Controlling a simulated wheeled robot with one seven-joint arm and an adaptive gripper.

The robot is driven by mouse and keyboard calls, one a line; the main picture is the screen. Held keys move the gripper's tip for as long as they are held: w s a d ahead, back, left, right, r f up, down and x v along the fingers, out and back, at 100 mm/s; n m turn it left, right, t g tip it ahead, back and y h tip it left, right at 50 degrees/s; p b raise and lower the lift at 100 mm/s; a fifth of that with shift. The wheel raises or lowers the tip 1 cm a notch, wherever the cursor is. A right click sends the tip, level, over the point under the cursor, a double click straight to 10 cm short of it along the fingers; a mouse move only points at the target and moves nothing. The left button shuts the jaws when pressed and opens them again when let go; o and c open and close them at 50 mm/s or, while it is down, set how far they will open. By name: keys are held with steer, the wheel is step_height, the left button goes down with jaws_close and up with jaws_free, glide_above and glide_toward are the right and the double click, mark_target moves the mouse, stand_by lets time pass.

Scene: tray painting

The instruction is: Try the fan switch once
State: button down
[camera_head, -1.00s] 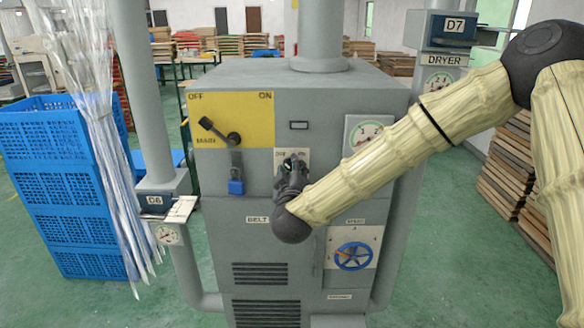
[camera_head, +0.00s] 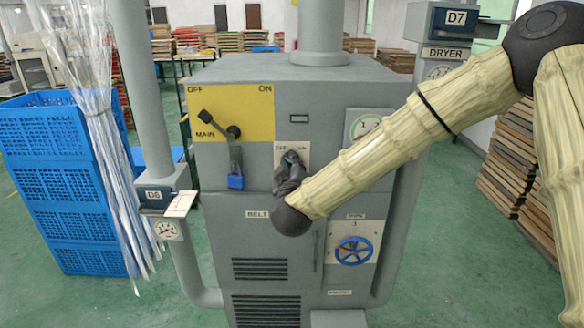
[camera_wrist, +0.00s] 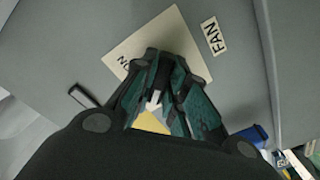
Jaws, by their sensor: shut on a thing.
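The fan switch sits on a small cream plate (camera_head: 283,147) on the front of the grey cabinet, right of the yellow main panel. In the wrist view the plate (camera_wrist: 130,48) shows "ON" lettering, and a "FAN" label (camera_wrist: 212,36) is beside it. My gripper (camera_head: 291,160) is at the plate; its dark and green fingers are shut on the switch knob, and they also fill the middle of the wrist view (camera_wrist: 167,72). The fingers hide most of the knob, so its setting cannot be read.
The main lever (camera_head: 218,124) points toward OFF, above a blue padlock (camera_head: 236,182). A blue wheel (camera_head: 354,252) and a dial (camera_head: 365,126) are on the cabinet's right side. Blue crates (camera_head: 62,180) and hanging clear strips stand at the left. Green floor (camera_head: 440,270) is open at the right.

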steer(key=m+b, duration=0.8)
steer(key=b, duration=0.1)
steer(key=shift+f+m, duration=0.2)
steer(key=shift+m, duration=0.1)
steer(key=m+b, duration=0.5)
steer(key=m, duration=0.1)
steer(key=shift+r+b, duration=0.1)
steer(key=shift+b, duration=0.25)
steer(key=shift+r+m+b, duration=0.1)
steer(key=shift+m+b, duration=0.9)
steer(key=shift+m, duration=0.1)
steer(key=shift+r, duration=0.1)
steer(key=c, duration=1.4)
jaws_free()
steer(key=shift+d, duration=0.1)
steer(key=shift+c, duration=0.2)
steer(key=shift+s, duration=0.15)
steer(key=s, duration=1.1)
steer(key=shift+s, duration=0.35)
